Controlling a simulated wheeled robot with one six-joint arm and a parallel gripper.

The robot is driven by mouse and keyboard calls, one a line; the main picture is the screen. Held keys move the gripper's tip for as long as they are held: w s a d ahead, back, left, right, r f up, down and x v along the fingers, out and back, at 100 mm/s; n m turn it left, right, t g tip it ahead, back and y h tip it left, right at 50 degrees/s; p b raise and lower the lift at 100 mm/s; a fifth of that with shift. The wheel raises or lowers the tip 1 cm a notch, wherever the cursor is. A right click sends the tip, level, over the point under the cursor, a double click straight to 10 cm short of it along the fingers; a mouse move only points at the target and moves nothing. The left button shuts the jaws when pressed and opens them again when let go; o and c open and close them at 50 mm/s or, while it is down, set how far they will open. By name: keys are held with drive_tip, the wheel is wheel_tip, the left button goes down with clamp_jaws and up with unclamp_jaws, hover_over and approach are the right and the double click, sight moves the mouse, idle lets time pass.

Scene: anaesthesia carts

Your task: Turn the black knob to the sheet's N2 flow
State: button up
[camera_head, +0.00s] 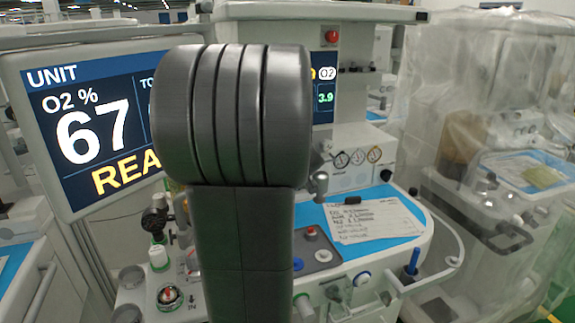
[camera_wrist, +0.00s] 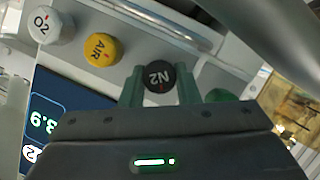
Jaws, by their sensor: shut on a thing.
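The black N2 knob (camera_wrist: 158,78) shows in the wrist view, its lettering upside down and a small red mark on its face. My gripper (camera_wrist: 160,88) is shut on it, with one green finger on each side. In the head view my arm blocks the knob and gripper. The display also shows in the wrist view (camera_wrist: 62,118).
In the wrist view, a yellow AIR knob (camera_wrist: 103,49) and a white O2 knob (camera_wrist: 48,25) sit left of the N2 knob, and a green knob (camera_wrist: 220,95) sits right. A large screen (camera_head: 95,120) reads O2 % 67. A plastic-covered cart (camera_head: 490,130) stands at right.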

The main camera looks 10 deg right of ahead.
drive_tip(key=shift+n+h+b, duration=0.4)
drive_tip(key=shift+n+b, duration=0.1)
drive_tip(key=shift+b, duration=0.65)
drive_tip(key=o, duration=0.7)
drive_tip(key=p+v, duration=0.6)
drive_tip(key=v, duration=0.7)
drive_tip(key=shift+s, duration=0.45)
drive_tip(key=shift+w, duration=0.1)
